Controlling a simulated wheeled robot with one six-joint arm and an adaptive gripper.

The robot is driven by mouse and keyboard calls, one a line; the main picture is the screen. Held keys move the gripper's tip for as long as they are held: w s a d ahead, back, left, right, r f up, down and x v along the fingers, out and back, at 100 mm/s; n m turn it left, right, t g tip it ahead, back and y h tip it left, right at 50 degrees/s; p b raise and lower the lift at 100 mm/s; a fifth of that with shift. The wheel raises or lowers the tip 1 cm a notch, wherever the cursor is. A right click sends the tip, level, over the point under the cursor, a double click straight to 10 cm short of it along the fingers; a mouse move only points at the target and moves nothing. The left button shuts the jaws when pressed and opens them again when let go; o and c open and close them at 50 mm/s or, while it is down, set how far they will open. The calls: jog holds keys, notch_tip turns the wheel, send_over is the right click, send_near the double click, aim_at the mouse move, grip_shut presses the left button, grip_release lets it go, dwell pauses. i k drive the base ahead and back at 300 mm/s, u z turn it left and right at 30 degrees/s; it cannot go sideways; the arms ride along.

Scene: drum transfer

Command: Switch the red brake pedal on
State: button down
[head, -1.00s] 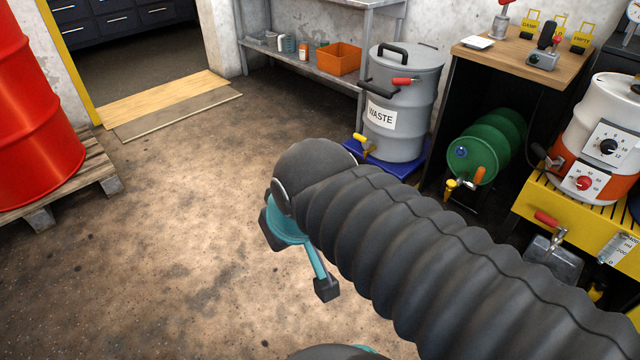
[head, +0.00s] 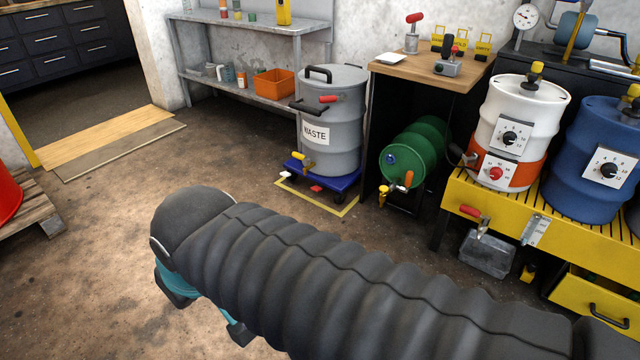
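The red brake pedal (head: 316,188) is a small red tab at the front edge of the blue wheeled dolly (head: 340,185). The dolly stands on the floor under the grey WASTE drum (head: 343,125). A small white tab (head: 285,174) sits at the dolly's left corner. I cannot tell the pedal's on or off position at this size. My gripper (head: 205,311), teal with dark fingertips, hangs below the black ribbed sleeve of my arm at lower left. Its fingertips are apart and nothing shows between them. It is well away from the pedal; my arm hides part of it.
A yellow outline (head: 345,212) marks the floor around the dolly. A green drum (head: 405,160) lies right of it under the wooden bench (head: 425,72). A yellow stand (head: 470,190) holds drums at right. A pallet (head: 35,205) stands at far left. Open floor lies between.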

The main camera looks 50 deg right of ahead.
aim_at(317, 189)
jog(key=z, duration=0.45)
jog(key=i, duration=1.4)
jog(key=z, duration=1.4)
jog(key=i, duration=0.75)
jog(key=z, duration=0.55)
